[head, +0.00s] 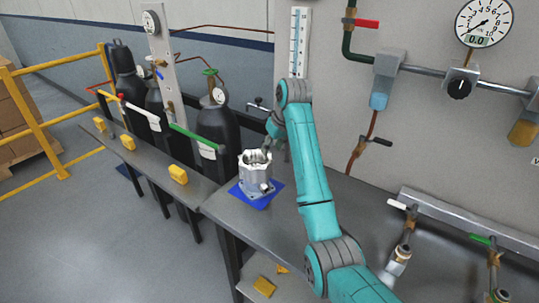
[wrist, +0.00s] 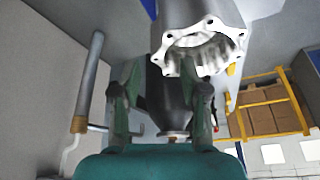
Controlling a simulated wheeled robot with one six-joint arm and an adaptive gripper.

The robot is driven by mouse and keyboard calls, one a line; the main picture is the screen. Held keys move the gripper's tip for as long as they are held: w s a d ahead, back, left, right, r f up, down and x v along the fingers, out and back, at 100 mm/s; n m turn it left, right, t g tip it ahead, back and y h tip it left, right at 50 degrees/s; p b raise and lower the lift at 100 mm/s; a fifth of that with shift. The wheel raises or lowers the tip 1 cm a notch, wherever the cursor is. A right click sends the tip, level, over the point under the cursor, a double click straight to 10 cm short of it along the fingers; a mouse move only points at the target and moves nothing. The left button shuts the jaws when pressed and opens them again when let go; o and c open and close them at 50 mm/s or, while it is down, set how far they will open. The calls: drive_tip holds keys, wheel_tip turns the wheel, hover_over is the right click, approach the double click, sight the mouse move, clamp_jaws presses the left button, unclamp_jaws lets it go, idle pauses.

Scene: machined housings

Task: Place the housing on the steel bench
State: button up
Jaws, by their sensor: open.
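A silver-grey machined housing (head: 256,178) stands upright on a blue mat (head: 261,202) on the steel bench (head: 283,236). Its open, toothed top faces up. In the wrist view, the housing (wrist: 203,30) shows its flanged rim with bolt holes, just beyond my fingers and mostly toward the right one. My gripper (wrist: 160,100) is open, with its two fingers apart and nothing held between them. In the head view, my gripper (head: 270,146) is beside the top of the housing, partly hidden by my arm. I cannot tell whether a finger touches the rim.
Dark gas cylinders (head: 217,125) stand behind a narrow ledge with several yellow blocks (head: 178,174) at left. Pipes and valves (head: 405,240) line the bench's right side. A panel with a gauge (head: 484,22) rises behind. Bare bench lies in front of the mat.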

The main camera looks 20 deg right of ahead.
drive_tip(key=shift+v, duration=2.7)
